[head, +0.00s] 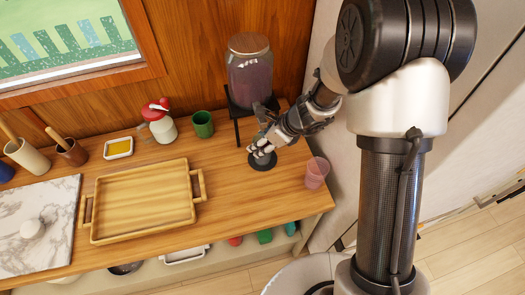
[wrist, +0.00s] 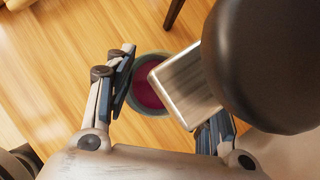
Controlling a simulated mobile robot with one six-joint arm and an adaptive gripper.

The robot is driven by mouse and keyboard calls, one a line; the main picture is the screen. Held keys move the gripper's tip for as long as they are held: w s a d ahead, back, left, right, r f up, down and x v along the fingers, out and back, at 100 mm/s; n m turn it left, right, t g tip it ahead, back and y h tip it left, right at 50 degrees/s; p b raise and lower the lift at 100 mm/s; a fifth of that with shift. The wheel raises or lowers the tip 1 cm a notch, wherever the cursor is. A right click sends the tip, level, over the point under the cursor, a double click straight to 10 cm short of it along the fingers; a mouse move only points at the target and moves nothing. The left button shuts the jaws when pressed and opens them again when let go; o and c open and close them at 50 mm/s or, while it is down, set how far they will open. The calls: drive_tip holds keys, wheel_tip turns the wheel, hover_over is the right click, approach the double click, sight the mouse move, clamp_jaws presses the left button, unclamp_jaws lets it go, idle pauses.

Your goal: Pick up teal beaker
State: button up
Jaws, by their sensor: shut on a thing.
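In the wrist view a beaker (wrist: 147,92) with a grey-teal rim and magenta inside sits between my fingers. My gripper (wrist: 163,98) is shut on it, with the left finger at its rim. The right finger is partly hidden. A pale, flat-ended piece covers the beaker's right part.
A pink see-through cup (head: 316,173) stands right of my gripper near the counter's edge. A green cup (head: 203,124) and a red-topped jar (head: 160,125) stand to the left. A wooden tray (head: 143,200) lies further left. A large dark rounded shape (wrist: 268,65) fills the wrist view's upper right.

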clamp_jaws()
drive_tip(key=shift+r, duration=0.1)
